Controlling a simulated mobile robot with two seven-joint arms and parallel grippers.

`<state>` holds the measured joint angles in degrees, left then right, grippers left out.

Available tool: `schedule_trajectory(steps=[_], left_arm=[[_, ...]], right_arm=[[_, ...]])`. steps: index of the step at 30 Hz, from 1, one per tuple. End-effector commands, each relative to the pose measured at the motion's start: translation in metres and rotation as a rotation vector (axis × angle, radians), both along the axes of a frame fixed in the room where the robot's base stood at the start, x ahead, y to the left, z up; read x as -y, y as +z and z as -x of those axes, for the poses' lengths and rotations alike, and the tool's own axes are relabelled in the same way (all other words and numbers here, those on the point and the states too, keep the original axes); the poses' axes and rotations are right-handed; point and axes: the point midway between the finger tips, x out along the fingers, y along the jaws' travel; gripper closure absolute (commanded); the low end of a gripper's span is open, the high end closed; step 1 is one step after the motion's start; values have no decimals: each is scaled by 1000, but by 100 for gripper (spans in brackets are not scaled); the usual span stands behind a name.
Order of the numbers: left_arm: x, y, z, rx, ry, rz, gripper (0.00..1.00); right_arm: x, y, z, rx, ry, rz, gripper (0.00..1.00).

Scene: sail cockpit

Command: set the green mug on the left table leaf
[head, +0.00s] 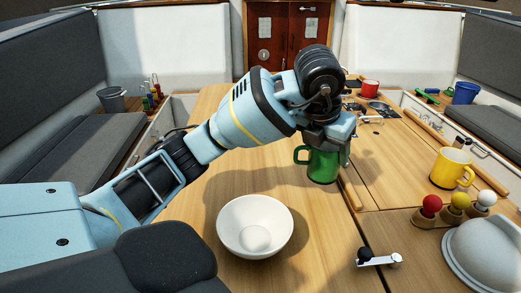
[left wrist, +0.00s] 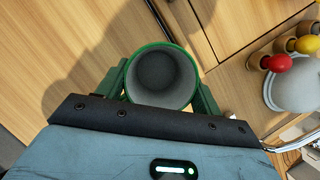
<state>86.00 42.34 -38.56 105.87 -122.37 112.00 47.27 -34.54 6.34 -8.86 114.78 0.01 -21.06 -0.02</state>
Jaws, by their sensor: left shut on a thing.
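The green mug (head: 322,165) is upright under my left gripper (head: 328,140), which is shut on it. In the left wrist view the mug (left wrist: 161,78) shows its open top and pale grey inside, between the two fingers. The mug appears to be over the table near the right edge of the left table leaf (head: 205,170); whether its base touches the wood I cannot tell. My right gripper is not in view.
A white bowl (head: 255,226) stands on the left leaf, nearer me. To the right are a yellow mug (head: 451,168), egg-cup-like holders with coloured balls (head: 431,207), a white dome (head: 487,255) and a small crank handle (head: 380,258). The leaf's middle is clear.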

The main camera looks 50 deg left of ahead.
Motion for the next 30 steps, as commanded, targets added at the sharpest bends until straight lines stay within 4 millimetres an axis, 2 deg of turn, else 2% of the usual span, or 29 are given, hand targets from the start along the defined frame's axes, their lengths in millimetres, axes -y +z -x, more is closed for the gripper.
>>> schedule_trajectory(steps=[1,9,15,27,30], left_arm=[[-13,0,8,2,5,-1,59],[-63,-6,44,0,3,-4,59],[-91,-10,64,0,2,-3,59],[-105,-12,74,0,1,-3,59],[-105,-27,75,-4,-2,0,59]], right_arm=[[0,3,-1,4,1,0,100],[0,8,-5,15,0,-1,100],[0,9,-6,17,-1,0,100],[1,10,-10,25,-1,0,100],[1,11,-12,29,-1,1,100]])
